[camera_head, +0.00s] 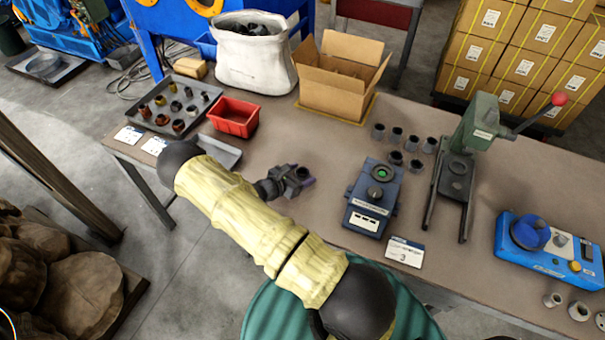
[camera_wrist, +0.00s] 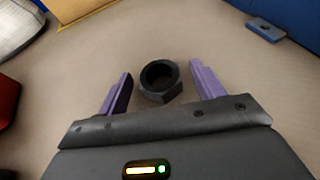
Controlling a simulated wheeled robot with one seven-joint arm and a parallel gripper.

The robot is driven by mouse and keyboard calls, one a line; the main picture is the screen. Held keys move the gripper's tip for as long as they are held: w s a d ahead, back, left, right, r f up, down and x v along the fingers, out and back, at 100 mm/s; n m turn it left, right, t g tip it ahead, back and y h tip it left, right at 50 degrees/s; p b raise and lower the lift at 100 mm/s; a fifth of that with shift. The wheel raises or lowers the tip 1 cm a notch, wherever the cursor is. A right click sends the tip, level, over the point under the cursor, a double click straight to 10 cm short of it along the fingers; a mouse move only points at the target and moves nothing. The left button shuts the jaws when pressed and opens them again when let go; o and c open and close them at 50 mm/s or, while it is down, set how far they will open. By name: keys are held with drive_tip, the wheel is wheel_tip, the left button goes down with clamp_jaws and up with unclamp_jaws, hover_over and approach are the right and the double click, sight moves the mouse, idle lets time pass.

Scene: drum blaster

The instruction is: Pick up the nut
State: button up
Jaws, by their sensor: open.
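A dark grey hex nut (camera_wrist: 160,81) lies on the brown tabletop in the wrist view, its round hole facing up. My gripper (camera_wrist: 163,80) is open, with one purple finger to the left of the nut and one to the right. The nut sits between the fingertips with a gap on both sides, and neither finger visibly touches it.
Around the gripper are a red bin (camera_head: 234,117), an open cardboard box (camera_head: 340,85), a blue gauge device (camera_head: 368,215) and a green hand press (camera_head: 465,150). Several grey cylindrical parts (camera_head: 397,134) stand behind the device. Bare tabletop surrounds the nut.

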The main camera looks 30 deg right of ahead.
drive_tip(key=c, duration=1.2)
drive_tip(key=shift+r, duration=0.15)
wheel_tip(320, 180, up, 10)
drive_tip(key=b, duration=0.1)
